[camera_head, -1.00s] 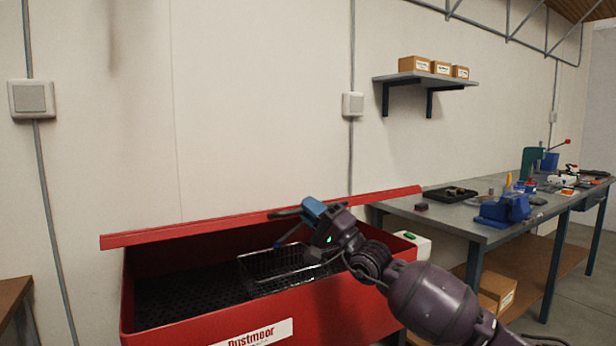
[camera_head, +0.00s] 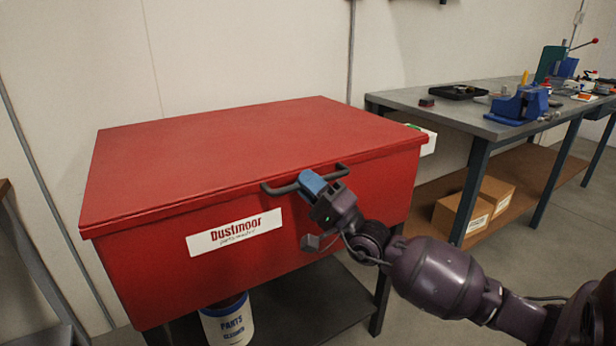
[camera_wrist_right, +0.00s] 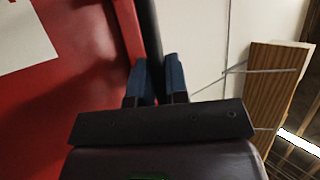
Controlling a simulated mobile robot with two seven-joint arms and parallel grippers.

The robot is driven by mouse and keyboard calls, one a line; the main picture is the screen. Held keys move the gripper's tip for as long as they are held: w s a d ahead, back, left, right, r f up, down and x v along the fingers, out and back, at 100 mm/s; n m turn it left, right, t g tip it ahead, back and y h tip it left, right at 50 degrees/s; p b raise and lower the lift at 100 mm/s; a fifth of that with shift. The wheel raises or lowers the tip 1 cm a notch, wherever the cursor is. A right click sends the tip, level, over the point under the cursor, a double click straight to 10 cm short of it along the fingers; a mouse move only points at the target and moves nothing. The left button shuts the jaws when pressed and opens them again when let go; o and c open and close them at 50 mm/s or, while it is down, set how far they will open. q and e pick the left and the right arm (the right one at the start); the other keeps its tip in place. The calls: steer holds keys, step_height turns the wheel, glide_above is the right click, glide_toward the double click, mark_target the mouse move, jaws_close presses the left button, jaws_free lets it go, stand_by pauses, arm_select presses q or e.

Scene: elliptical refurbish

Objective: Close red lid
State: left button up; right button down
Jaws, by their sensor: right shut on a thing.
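The red lid (camera_head: 250,150) lies flat over the red parts washer (camera_head: 360,190), and its front edge meets the top of the box along the front. A dark handle bar (camera_head: 280,188) runs along the lid's front edge. My right gripper (camera_head: 316,183) is at this handle with its blue fingers shut on it. In the right wrist view the two blue fingers (camera_wrist_right: 157,82) stand on either side of the dark handle (camera_wrist_right: 148,35), beside the red front. The inside of the washer is hidden under the lid. My left gripper is not in view.
A metal workbench (camera_head: 420,101) with a blue vise (camera_head: 518,104) stands to the right, with cardboard boxes (camera_head: 462,212) on its lower shelf. A parts cleaner bucket (camera_head: 228,322) sits below the washer. The lid's top is clear.

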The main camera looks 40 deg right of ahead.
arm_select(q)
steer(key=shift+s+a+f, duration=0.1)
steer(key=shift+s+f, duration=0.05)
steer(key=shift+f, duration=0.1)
arm_select(e)
steer(key=shift+f, duration=0.7)
steer(key=c, duration=1.1)
jaws_free()
steer(key=shift+r, duration=0.1)
steer(key=shift+r, duration=0.1)
steer(key=shift+s, duration=0.1)
steer(key=v, duration=1)
steer(key=shift+s+d+f, duration=0.1)
steer(key=shift+s+f, duration=0.15)
steer(key=shift+s, duration=0.05)
